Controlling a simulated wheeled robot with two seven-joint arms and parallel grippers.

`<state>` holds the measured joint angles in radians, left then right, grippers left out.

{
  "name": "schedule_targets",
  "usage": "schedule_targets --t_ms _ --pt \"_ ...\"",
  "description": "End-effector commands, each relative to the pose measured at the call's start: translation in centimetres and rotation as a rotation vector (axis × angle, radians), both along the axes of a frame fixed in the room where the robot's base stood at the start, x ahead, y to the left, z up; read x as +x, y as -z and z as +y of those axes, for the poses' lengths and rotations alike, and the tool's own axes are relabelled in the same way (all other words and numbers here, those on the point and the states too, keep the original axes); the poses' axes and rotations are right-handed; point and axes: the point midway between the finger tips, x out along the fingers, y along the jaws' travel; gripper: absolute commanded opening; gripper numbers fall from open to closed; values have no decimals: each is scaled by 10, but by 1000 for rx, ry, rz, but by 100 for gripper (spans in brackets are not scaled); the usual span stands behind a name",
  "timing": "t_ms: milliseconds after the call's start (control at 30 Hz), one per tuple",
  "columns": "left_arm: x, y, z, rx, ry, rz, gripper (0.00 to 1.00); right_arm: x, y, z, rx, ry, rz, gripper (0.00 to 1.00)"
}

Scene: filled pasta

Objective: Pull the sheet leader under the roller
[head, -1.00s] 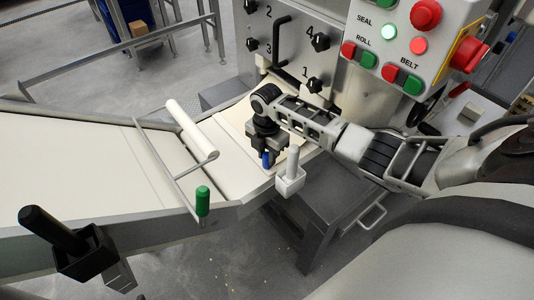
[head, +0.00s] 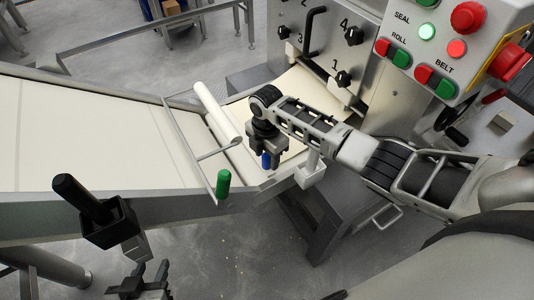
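The white roller (head: 217,112) lies across the conveyor, in a metal frame with a green handle (head: 223,183). Cream sheet material (head: 105,120) covers the belt left of the roller, and a pale sheet or surface (head: 308,88) lies right of it, running up to the machine. I cannot make out the leader's edge. My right gripper (head: 268,160) points down just right of the roller, with a blue piece between or at its fingertips; its grip is unclear. My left gripper (head: 143,280) is open and empty at the bottom left, below the conveyor's front edge.
The machine panel (head: 345,40) with black knobs and a button box (head: 445,50) is at the upper right. Open floor lies below.

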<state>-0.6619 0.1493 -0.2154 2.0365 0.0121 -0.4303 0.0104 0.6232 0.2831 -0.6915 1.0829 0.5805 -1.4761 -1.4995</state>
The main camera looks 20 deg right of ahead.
Motion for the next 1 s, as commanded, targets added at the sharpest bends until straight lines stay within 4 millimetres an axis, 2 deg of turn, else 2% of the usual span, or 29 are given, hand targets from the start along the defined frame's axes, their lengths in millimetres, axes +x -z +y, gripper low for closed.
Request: schedule_targets --t_ms 167,333,533,800,1000 --pt "1 -1 0 -1 -1 -1 36 0 -1 0 1 -1 -1 47" --pt "1 -5 0 -1 -1 -2 36 1 -18 1 2 -3 -5 47" --pt "1 -9 0 -2 -4 -6 36 1 -63 0 1 -3 -7 47" --pt "0 -5 1 3 -6 6 36 1 -125 0 1 -1 -5 47" --pt "0 -5 1 2 -6 5 36 1 -152 0 1 0 -2 47"
